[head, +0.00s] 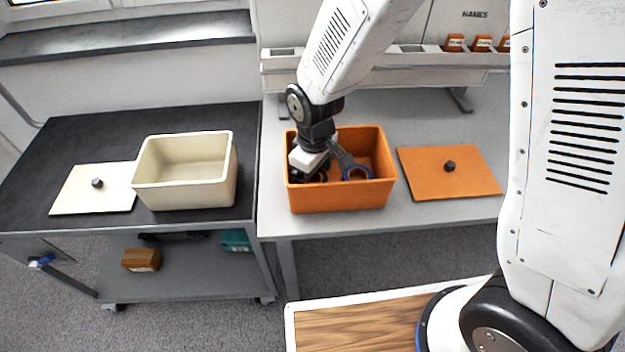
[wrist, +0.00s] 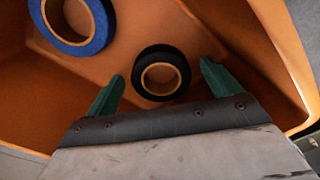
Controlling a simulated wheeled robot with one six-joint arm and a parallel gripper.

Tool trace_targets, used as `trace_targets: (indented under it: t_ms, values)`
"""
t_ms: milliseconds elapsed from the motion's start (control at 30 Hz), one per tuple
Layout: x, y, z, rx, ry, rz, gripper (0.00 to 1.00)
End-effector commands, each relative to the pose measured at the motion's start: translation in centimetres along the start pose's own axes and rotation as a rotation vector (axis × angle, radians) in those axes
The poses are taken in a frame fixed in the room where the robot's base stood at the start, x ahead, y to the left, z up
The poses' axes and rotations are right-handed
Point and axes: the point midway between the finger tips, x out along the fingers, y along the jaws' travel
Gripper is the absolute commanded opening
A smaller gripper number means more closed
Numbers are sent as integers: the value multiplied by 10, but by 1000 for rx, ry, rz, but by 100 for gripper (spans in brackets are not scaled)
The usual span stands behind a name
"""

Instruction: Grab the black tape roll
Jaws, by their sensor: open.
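The black tape roll (wrist: 161,74) lies in the orange bin, with a tan core showing. In the wrist view it sits between the two green fingertips of my gripper (wrist: 160,82), which is open. I cannot tell from this view how high the fingers are above the roll. In the head view my gripper (head: 323,160) reaches down into the orange bin (head: 340,199). The black roll shows there partly hidden behind the gripper. A blue tape roll (wrist: 72,22) lies in the same bin, and it also shows in the head view (head: 357,174).
An orange lid (head: 440,178) lies right of the bin on the grey table. A cream bin (head: 185,194) and a cream lid (head: 85,200) are on the dark cart at left. The bin walls surround my gripper.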

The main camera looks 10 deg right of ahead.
Motion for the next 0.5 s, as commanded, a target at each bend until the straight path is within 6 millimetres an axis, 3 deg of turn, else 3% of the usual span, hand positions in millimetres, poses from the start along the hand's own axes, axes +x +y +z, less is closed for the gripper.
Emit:
trace_targets:
  t_ms: [167, 333, 367, 500]
  values:
    - [0, 0, 0, 0, 0, 0, 89]
    - [0, 0, 0, 0, 0, 0, 45]
    - [0, 0, 0, 0, 0, 0, 41]
    - [0, 0, 0, 0, 0, 0, 40]
